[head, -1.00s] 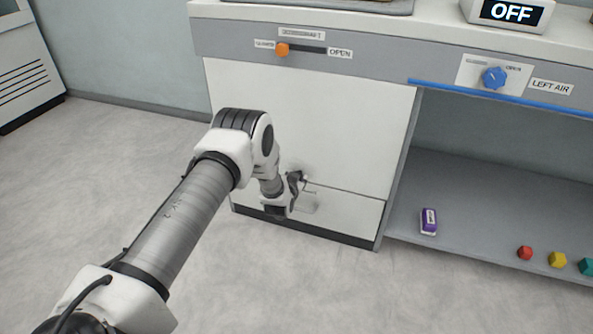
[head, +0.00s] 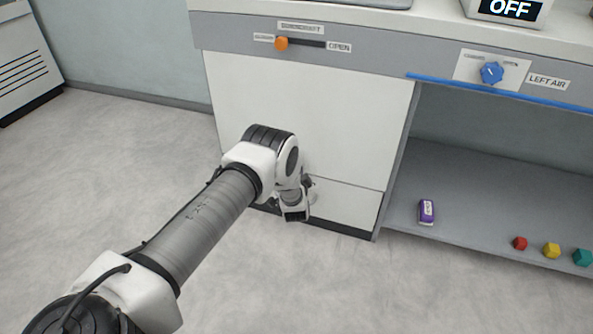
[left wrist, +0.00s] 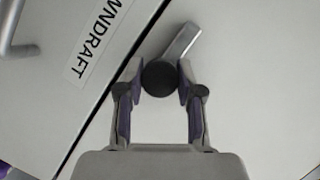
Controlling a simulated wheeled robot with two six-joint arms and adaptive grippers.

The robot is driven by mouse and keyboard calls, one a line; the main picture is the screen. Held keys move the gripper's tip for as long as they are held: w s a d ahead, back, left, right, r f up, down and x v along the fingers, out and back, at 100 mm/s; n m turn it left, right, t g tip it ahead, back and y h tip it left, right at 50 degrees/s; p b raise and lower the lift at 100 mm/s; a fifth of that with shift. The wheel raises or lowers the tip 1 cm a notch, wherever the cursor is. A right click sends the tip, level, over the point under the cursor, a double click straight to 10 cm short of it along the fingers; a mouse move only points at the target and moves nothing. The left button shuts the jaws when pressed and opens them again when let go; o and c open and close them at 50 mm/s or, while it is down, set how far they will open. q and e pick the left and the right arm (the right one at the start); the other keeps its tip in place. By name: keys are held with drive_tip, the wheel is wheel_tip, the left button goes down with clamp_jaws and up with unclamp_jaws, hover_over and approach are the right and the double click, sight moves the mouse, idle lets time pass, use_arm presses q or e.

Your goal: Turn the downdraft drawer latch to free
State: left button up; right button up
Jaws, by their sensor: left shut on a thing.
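The drawer latch in the left wrist view has a black round knob (left wrist: 159,78) and a grey lever (left wrist: 183,43) pointing up and to the right. My left gripper (left wrist: 160,74) has one finger on each side of the knob and is shut on it. In the head view my left gripper (head: 308,184) is at the lower cabinet front, and my wrist mostly hides the latch. The drawer front (head: 350,206) is flush with the cabinet. A label ending in "WNDRAFT" (left wrist: 98,38) lies left of the latch. My right gripper is not in view.
A bar handle (left wrist: 14,35) shows at the wrist view's upper left. An orange slider (head: 281,43) sits at the left end of its slot above. A blue knob (head: 491,73) marked LEFT AIR is at right. A purple item (head: 427,212) and coloured blocks (head: 551,250) lie on the open shelf.

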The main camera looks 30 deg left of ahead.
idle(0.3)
use_arm(q)
drive_tip(key=o, duration=1.2)
drive_tip(key=v, duration=1.2)
drive_tip(key=shift+d+f, duration=0.1)
drive_tip(key=shift+w, duration=0.1)
